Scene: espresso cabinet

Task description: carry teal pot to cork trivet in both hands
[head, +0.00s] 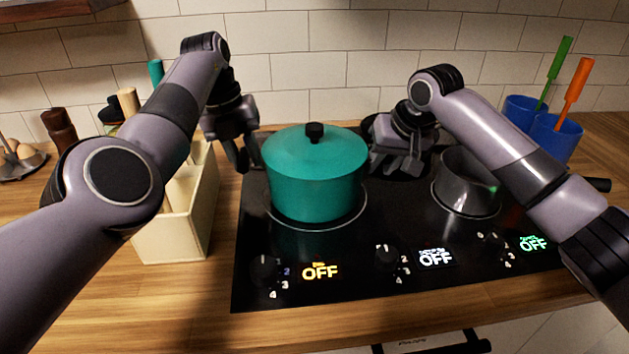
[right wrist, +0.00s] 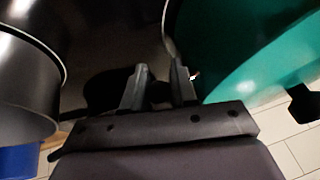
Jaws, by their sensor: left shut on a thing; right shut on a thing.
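The teal pot (head: 313,180) with its lid and black knob stands upright on the left front burner of the black cooktop in the head view. Its side also shows at the right of the right wrist view (right wrist: 265,50). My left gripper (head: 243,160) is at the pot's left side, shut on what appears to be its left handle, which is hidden. My right gripper (head: 385,165) is at the pot's right side; in the right wrist view its fingers (right wrist: 160,85) are closed around the pot's right handle. I cannot make out the cork trivet in either view.
A dark saucepan (head: 467,182) stands on the cooktop right of the pot, close to my right arm. A cream utensil box (head: 180,225) stands left of the cooktop. Blue cups (head: 556,138) with utensils stand at the back right. The front counter strip is clear.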

